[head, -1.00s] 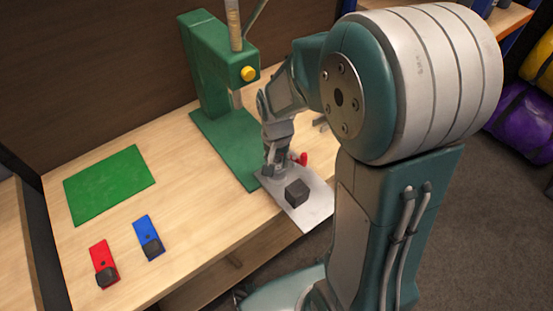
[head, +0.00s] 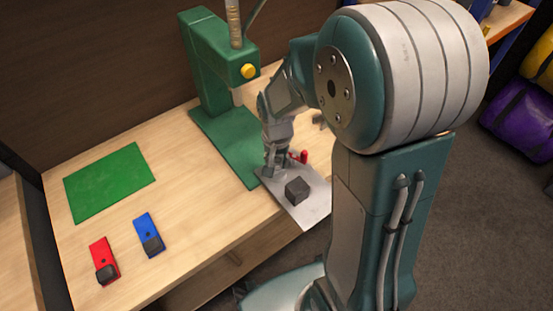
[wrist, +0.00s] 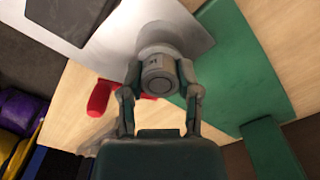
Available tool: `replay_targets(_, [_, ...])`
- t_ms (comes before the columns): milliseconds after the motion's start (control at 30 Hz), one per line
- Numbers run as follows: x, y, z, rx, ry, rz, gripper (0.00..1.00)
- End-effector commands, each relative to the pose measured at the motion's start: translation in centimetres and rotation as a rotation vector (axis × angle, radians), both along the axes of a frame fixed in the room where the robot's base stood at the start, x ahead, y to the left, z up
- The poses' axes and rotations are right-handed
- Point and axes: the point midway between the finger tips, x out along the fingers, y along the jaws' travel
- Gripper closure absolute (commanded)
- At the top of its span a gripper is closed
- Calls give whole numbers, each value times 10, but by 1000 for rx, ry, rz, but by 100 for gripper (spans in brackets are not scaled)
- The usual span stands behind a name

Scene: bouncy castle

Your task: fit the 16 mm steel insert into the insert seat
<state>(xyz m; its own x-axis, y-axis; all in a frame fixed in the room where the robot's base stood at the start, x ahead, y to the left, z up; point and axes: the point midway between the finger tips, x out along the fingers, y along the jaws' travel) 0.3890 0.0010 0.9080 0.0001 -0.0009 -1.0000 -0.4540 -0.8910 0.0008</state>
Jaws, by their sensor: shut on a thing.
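My gripper (wrist: 160,92) is shut on a grey cylindrical steel insert (wrist: 158,82), one finger on each side. A small mark shows on the insert, too small to read. Beyond it in the wrist view is a pale round form (wrist: 165,36) on the grey plate (wrist: 128,38), possibly the insert seat. The insert overlaps it, so I cannot tell whether the two touch or fit. In the head view my gripper (head: 278,172) is low at the plate's upper left part, and the insert is hidden.
A dark block (head: 297,190) sits on the plate. A red part (head: 303,157) stands close by the gripper. The green press (head: 215,75) with its yellow button (head: 249,72) rises behind. A green mat (head: 110,182), red piece (head: 103,258) and blue piece (head: 148,232) lie at left.

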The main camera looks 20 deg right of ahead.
Motion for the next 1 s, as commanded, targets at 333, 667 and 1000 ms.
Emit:
replay_targets(333, [0,0,-3,0,-1,0,100])
replay_targets(667, [0,0,-6,0,-1,0,100])
replay_targets(1000, [0,0,-9,0,-1,0,100])
